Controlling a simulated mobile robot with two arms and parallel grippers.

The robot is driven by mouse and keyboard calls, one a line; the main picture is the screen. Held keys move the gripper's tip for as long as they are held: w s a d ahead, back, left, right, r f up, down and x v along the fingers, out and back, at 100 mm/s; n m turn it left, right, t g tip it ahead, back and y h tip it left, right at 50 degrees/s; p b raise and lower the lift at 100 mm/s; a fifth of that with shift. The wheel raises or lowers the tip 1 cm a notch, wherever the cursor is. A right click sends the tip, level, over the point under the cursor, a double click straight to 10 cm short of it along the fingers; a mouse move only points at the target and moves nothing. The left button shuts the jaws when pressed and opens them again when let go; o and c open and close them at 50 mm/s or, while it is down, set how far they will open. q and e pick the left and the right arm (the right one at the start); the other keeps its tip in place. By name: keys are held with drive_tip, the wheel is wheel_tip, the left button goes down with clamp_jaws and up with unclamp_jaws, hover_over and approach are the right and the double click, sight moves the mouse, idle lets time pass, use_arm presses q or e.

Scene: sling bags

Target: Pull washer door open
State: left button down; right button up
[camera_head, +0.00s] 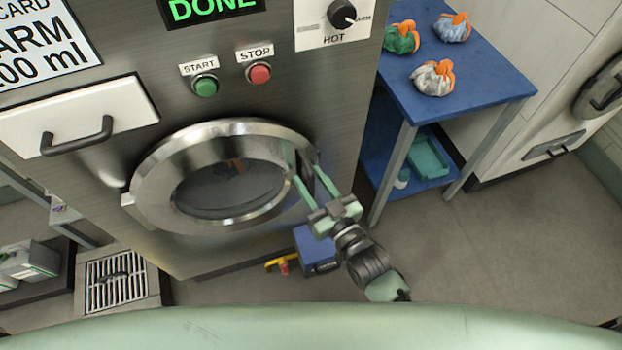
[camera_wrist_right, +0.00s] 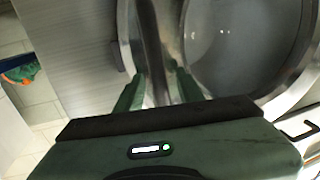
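The washer door (camera_head: 160,205) is a round steel ring with dark glass, set in the steel front of the washer. Its glass also shows in the right wrist view (camera_wrist_right: 245,40). An upright door handle (camera_wrist_right: 150,45) stands at the ring's right side. My right gripper (camera_head: 302,172) reaches the right edge of the door, and its two green fingers (camera_wrist_right: 158,88) lie on either side of the handle. I cannot tell whether they press on it. Something orange shows dimly behind the glass. I see no clear gap around the door. My left gripper is out of view.
A blue table (camera_head: 470,65) with several cloth bundles (camera_head: 433,78) stands right of the washer. A blue box (camera_head: 315,249) sits on the floor below the door. A white drawer (camera_head: 75,118) is at upper left. The floor at right is clear.

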clamp_jaws()
idle(1.4)
